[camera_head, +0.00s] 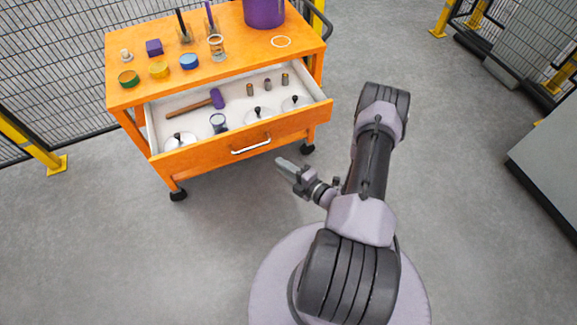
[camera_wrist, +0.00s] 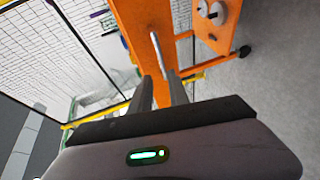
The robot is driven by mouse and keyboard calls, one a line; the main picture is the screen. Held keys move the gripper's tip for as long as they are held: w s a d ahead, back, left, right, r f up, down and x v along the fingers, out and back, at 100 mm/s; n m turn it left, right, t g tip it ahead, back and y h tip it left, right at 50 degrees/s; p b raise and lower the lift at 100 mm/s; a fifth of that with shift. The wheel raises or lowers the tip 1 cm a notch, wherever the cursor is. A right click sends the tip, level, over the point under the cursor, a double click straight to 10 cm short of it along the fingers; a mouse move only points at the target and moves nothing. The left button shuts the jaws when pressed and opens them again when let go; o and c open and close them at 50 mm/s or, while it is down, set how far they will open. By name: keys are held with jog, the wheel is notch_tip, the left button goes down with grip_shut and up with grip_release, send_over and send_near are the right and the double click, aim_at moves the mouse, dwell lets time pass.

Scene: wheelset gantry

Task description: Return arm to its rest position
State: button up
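My arm reaches up from my base in the head view, with its wrist bent to the left. My gripper (camera_head: 279,162) is in front of the orange cart (camera_head: 142,128), to the lower right of the drawer handle (camera_head: 251,145). In the wrist view, my gripper (camera_wrist: 162,82) shows two dark fingers with a gap between them and nothing held. The pale handle (camera_wrist: 158,52) shows beyond the fingertips, apparently apart from them. The cart's drawer (camera_head: 205,147) is pulled open.
The drawer holds a purple-headed hammer (camera_head: 197,104), a small jar (camera_head: 219,123), knobbed discs and small cylinders. A purple pot (camera_head: 264,13) and several small items stand on top. Mesh fencing (camera_head: 50,60) is behind. A grey cabinet (camera_head: 548,155) is at right. Open floor lies between.

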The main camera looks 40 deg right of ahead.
jog(key=shift+v, duration=1.2)
jog(key=w+a+r+n+g+y, duration=0.25)
jog(key=a+r+n+y, duration=0.25)
jog(key=r+n, duration=0.35)
jog(key=w+a+r+n+g+y, duration=0.25)
jog(key=a+r+n+y, duration=0.3)
jog(key=r+n, duration=0.3)
jog(key=s+a+r+n+g, duration=0.5)
jog(key=a+r+n+g, duration=0.2)
jog(key=a+r+n, duration=0.4)
jog(key=s+r+n+t+h, duration=0.2)
jog(key=s+r+n+h, duration=0.8)
jog(key=n, duration=1.1)
jog(key=shift+s+a+r+b, duration=0.35)
jog(key=shift+s+a+r, duration=0.15)
jog(key=shift+s, duration=0.4)
